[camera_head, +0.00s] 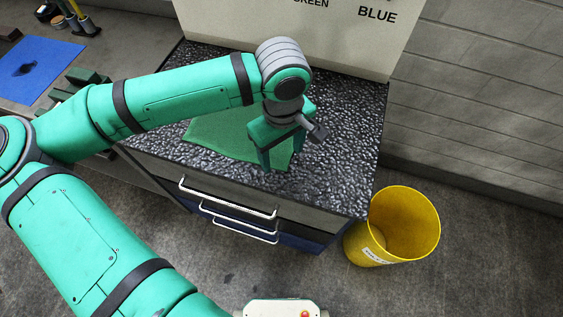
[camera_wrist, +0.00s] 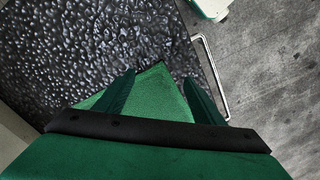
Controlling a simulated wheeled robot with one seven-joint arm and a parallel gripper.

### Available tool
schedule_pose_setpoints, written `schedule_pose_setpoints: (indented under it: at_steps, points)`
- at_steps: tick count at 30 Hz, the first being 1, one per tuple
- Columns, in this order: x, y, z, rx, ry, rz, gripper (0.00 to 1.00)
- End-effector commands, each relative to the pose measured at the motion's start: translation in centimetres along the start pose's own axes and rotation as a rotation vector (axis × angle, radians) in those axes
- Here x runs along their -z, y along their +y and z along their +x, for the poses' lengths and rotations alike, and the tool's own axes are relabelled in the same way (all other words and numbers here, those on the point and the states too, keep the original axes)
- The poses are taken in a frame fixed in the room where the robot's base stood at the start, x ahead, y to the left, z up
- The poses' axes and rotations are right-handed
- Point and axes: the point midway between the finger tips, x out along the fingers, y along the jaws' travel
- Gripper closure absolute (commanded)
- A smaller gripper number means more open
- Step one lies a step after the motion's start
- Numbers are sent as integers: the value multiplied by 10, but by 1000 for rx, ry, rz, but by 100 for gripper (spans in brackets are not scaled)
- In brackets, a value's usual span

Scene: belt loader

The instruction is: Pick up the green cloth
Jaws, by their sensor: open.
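The green cloth (camera_head: 222,130) lies flat on the dark pebbled top of a drawer cabinet, partly hidden by my arm and gripper in the head view. My gripper (camera_head: 280,163) points down over the cloth's right part, with its fingers apart. In the wrist view the cloth (camera_wrist: 157,99) shows between the two spread fingers (camera_wrist: 162,92), with one corner pointing up the picture. The gripper is open and holds nothing. I cannot tell whether the fingertips touch the cloth or the top.
The cabinet top (camera_head: 345,120) is bare right of the cloth. Its handles (camera_head: 228,198) stick out in front. A yellow bin (camera_head: 415,225) stands on the floor at the right. A lettered board (camera_head: 340,40) rises behind. A blue mat (camera_head: 30,68) lies at the far left.

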Motion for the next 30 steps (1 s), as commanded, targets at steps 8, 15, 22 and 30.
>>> schedule_pose_setpoints:
  at_steps: [8, 15, 22, 30]
  points:
    - [1, -1, 23, 0, 0, -2, 38]
    - [0, 0, 27, 0, 0, -1, 38]
    - [1, -1, 27, 0, 0, -2, 38]
    - [1, -1, 30, -1, 1, -4, 45]
